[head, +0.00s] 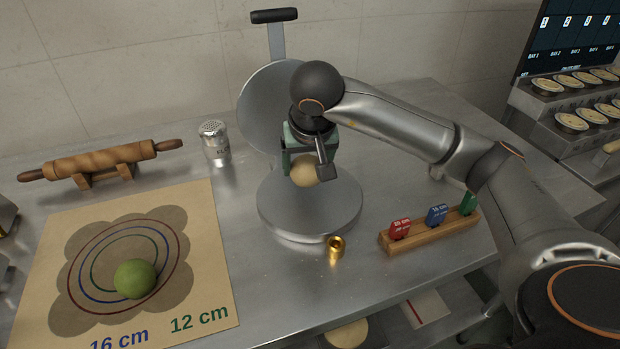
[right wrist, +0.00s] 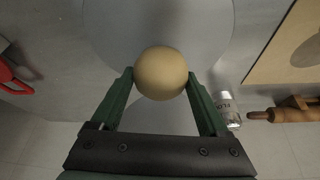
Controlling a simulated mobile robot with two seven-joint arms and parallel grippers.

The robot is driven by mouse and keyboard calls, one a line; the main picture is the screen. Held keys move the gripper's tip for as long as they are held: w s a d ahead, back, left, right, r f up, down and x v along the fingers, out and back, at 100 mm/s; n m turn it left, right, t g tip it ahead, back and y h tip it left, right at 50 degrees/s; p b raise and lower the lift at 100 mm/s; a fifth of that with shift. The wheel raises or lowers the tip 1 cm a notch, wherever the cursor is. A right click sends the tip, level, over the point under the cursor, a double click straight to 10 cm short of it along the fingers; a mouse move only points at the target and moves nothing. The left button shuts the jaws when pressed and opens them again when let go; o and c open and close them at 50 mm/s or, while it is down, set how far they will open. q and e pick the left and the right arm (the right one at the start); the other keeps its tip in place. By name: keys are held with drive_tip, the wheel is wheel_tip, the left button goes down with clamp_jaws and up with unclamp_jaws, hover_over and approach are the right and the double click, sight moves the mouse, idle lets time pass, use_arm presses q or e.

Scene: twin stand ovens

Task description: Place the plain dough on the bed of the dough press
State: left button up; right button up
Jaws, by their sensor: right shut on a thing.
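The plain dough (head: 305,171) is a pale tan ball. It also shows between the green fingers in the right wrist view (right wrist: 161,73). My right gripper (head: 310,165) is shut on it and holds it over the round metal bed of the dough press (head: 310,218). Whether the ball touches the bed is hard to tell. The press's round upper plate (head: 262,105) stands tilted up behind, with its handle (head: 275,30) raised; my right arm hides part of it. My left gripper is not in view.
A green dough ball (head: 134,278) lies on a mat (head: 215,255) with printed rings at left. A rolling pin (head: 100,160) and a flour shaker (head: 214,142) stand behind. A small brass piece (head: 336,249) and a wooden card holder (head: 432,234) are in front and right of the press.

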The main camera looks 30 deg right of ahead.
sight(310, 179)
drive_tip(key=shift+w+d+f, duration=0.1)
drive_tip(key=shift+d+f, duration=0.15)
drive_tip(key=shift+w+d+f, duration=0.1)
drive_tip(key=shift+f, duration=0.85)
drive_tip(key=shift+w+d+f, duration=0.1)
drive_tip(key=shift+f, duration=0.8)
drive_tip(key=shift+f, duration=0.15)
drive_tip(key=o, duration=0.8)
drive_tip(key=shift+s, duration=0.1)
drive_tip(key=shift+o, duration=0.2)
